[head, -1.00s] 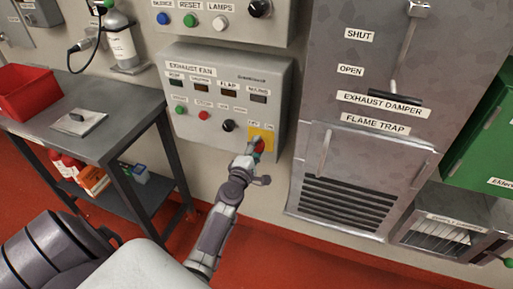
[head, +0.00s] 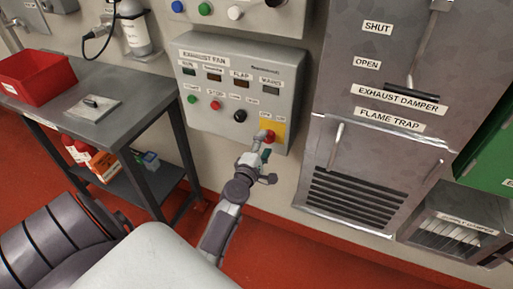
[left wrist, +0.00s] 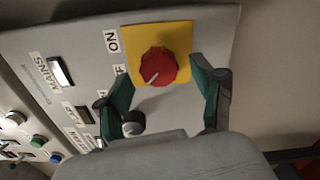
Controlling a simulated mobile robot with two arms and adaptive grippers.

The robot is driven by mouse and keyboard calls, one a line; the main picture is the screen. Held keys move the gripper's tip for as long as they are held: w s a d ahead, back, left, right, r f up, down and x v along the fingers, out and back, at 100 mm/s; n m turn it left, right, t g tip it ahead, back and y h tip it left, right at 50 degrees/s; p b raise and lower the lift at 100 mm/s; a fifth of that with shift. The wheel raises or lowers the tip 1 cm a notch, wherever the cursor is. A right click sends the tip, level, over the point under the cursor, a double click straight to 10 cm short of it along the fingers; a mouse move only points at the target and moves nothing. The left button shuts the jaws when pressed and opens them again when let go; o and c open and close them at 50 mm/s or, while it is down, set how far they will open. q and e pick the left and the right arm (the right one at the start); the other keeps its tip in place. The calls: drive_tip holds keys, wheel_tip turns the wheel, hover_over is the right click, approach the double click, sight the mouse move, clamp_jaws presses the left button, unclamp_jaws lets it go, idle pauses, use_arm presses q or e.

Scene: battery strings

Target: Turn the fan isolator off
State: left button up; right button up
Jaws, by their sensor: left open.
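The fan isolator is a red rotary knob (left wrist: 158,67) on a yellow plate (left wrist: 181,37) at the lower right of the grey exhaust fan panel (head: 225,117). In the head view the red knob (head: 269,136) shows just above my left gripper (head: 262,150). In the left wrist view my left gripper (left wrist: 160,92) is open, its green-padded fingers on either side of the knob and apart from it. The knob's white pointer line lies slanted between the ON and partly hidden OFF labels. My right gripper is not in view.
A black knob (head: 240,116) and green and red buttons sit left of the isolator. The damper and flame trap housing (head: 372,180) stands to the right. A grey table (head: 130,92) with a red bin (head: 38,78) stands to the left.

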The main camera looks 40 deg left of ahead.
use_arm(q)
drive_tip(key=v, duration=0.9)
drive_tip(key=shift+s, duration=0.25)
drive_tip(key=shift+f, duration=0.1)
drive_tip(key=s+d+f+m+g+h, duration=0.2)
drive_tip(key=s+d+f+m+g, duration=0.15)
drive_tip(key=f, duration=0.75)
drive_tip(key=s+d+f+m+g+h, duration=0.15)
drive_tip(key=s+d+f+m, duration=0.3)
drive_tip(key=f, duration=0.55)
drive_tip(key=s+d+f+m+g+h, duration=0.25)
drive_tip(key=f+m, duration=0.25)
drive_tip(key=f, duration=0.6)
drive_tip(key=s+f+m+g, duration=0.4)
drive_tip(key=s+f+m, duration=0.2)
drive_tip(key=s, duration=0.8)
drive_tip(key=s+f+m+g+y, duration=0.1)
drive_tip(key=s+f+m+g, duration=0.4)
drive_tip(key=s+f, duration=0.5)
drive_tip(key=s+m, duration=0.1)
drive_tip(key=s, duration=0.4)
drive_tip(key=shift+s+d+f+m+y, duration=0.15)
drive_tip(key=shift+s+d+m+y, duration=0.15)
drive_tip(key=shift+s+m, duration=0.1)
drive_tip(key=shift+w, duration=0.1)
